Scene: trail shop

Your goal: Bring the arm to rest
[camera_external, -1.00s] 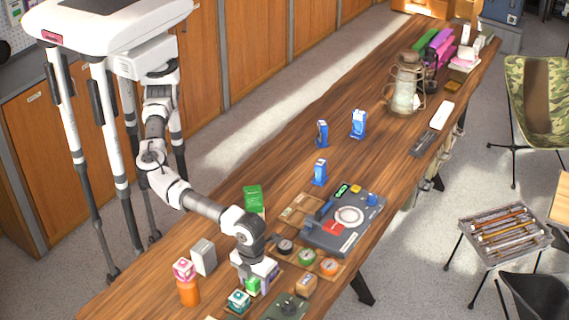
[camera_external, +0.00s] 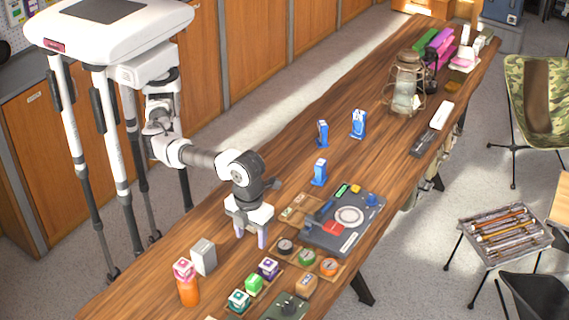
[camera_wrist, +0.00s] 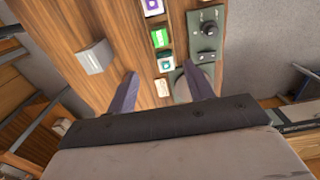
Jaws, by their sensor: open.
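My gripper (camera_external: 250,232) is open and empty above the wooden table (camera_external: 290,130). Its two fingers point down, left of the grey device with a round dial (camera_external: 347,217). In the wrist view my gripper (camera_wrist: 162,92) shows its two fingers spread apart, with tabletop and small items beyond them. My arm reaches out from the column on the left and is bent at the elbow. The green packet seen earlier beside the arm is hidden behind my gripper or arm.
Near the gripper are a purple-topped box (camera_external: 268,267), a green box (camera_external: 254,284), a teal box (camera_external: 238,299), a grey box (camera_external: 204,257) and an orange container (camera_external: 188,291). Blue items (camera_external: 319,172) and a lantern (camera_external: 405,85) stand farther back.

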